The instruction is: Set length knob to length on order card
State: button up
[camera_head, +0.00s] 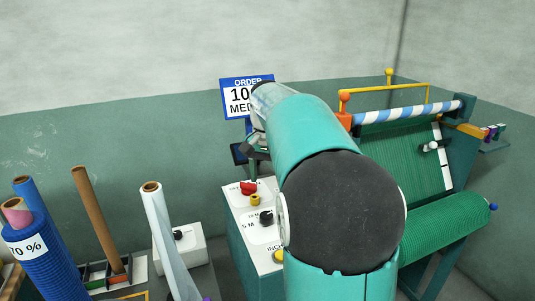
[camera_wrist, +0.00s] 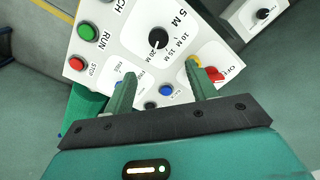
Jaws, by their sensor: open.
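The order card (camera_head: 236,101) stands upright on the back wall side in the head view. It reads "ORDER", "10" and "MED"; my arm hides the rest. The length knob (camera_wrist: 158,38) is a round black dial on the white control panel (camera_wrist: 118,48), with 5 M, 10 M and 15 M labels beside it. It also shows in the head view (camera_head: 266,217). Its exact pointer direction is too small to tell surely. My gripper (camera_wrist: 163,84) is open and empty, its two green fingers apart over the panel's edge in the wrist view. The knob lies beyond the fingertips, untouched.
The panel also carries a green RUN button (camera_wrist: 88,32), a red STOP button (camera_wrist: 77,64), a red switch (camera_wrist: 214,74) and a yellow button (camera_head: 255,200). Rolls stand at left, including a blue one (camera_head: 52,262). A green netting machine (camera_head: 405,165) stands at right.

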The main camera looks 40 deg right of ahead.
notch_tip(320, 180, up, 6)
dwell(0.9)
jog(key=shift+s+r, duration=0.1)
notch_tip(320, 180, up, 14)
jog(key=shift+s+a, duration=0.2)
dwell(0.6)
jog(key=shift+f, duration=0.25)
jog(key=m, duration=0.4)
send_over(267, 214)
notch_tip(267, 214, down, 18)
notch_tip(267, 214, down, 13)
jog(key=shift+f, duration=0.2)
